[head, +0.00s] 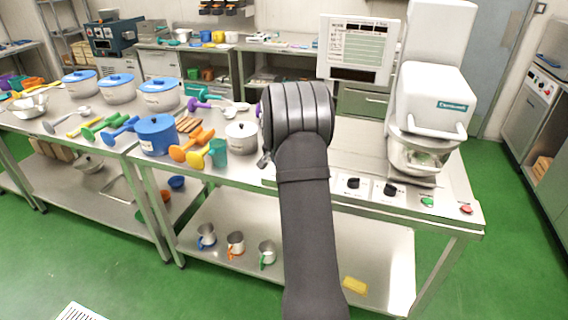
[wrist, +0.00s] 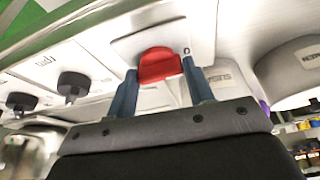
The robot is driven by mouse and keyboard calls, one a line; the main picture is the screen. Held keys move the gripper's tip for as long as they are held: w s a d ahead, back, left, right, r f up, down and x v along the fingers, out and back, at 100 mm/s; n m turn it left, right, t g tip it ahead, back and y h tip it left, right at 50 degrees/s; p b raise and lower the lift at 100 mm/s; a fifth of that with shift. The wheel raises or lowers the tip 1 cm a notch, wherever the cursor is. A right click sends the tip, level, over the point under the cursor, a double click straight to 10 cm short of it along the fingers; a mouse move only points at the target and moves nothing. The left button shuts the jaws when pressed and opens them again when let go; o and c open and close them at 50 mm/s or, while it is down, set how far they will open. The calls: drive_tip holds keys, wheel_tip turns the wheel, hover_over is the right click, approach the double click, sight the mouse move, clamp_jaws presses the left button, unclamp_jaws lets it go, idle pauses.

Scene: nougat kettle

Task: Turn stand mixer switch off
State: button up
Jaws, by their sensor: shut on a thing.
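The red switch (wrist: 158,64) sits on a pale plate on the mixer's control panel in the wrist view. A "0" mark shows on the plate near my right finger. My gripper (wrist: 159,68) has its two blue fingers on either side of the red switch and is shut on it. In the head view my arm hides the switch and most of the gripper. The white stand mixer (head: 432,97) stands at the right end of the bench, with its bowl (head: 420,155) under the head.
Two black knobs (head: 353,183) (head: 390,189), a green button (head: 427,202) and a red button (head: 466,209) line the panel's front. A white pot (head: 241,137) and a teal cup (head: 219,153) stand left of my arm. A sign board (head: 358,48) rises behind.

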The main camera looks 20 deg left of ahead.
drive_tip(key=shift+n, duration=0.5)
drive_tip(key=shift+c, duration=0.2)
drive_tip(key=o, duration=1)
drive_tip(key=v, duration=1.7)
drive_tip(key=shift+s+d+r, duration=0.15)
drive_tip(key=shift+d, duration=0.2)
drive_tip(key=x, duration=1.7)
drive_tip(key=shift+a, duration=0.35)
